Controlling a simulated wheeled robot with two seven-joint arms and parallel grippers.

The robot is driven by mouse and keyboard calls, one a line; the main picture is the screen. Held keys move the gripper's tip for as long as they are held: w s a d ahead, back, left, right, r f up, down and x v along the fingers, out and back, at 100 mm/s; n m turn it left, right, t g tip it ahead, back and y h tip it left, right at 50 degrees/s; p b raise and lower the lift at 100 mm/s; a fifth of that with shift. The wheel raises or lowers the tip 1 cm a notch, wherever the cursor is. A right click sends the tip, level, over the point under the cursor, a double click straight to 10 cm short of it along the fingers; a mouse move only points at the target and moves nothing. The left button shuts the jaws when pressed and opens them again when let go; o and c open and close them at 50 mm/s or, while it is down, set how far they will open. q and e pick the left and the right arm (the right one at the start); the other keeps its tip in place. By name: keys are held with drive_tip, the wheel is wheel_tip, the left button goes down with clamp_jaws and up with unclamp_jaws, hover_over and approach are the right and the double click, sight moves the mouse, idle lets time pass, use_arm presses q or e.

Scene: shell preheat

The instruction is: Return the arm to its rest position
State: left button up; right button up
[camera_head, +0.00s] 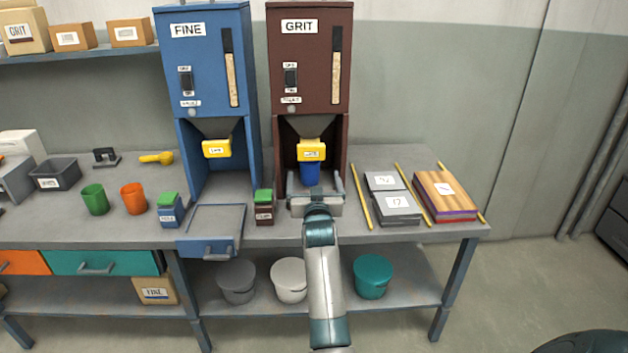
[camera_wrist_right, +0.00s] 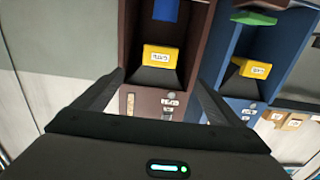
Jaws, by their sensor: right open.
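My right arm reaches up from the bottom of the head view to the brown GRIT dispenser (camera_head: 310,60). Its gripper (camera_head: 316,197) is at the front of the dispenser's bay, jaws open and empty. A blue cup (camera_head: 310,174) stands in the bay under the yellow spout (camera_head: 312,150), just beyond the gripper. In the right wrist view the two fingers (camera_wrist_right: 158,80) are spread apart; the blue cup (camera_wrist_right: 166,10) shows at the top edge, beyond the fingertips. The left gripper is not in view.
The blue FINE dispenser (camera_head: 205,60) stands left of the brown one. A green-topped dark box (camera_head: 264,208) is close left of the gripper. Grey plates (camera_head: 388,208), yellow rods and a wooden block (camera_head: 444,195) lie right. Buckets (camera_head: 373,276) stand on the lower shelf.

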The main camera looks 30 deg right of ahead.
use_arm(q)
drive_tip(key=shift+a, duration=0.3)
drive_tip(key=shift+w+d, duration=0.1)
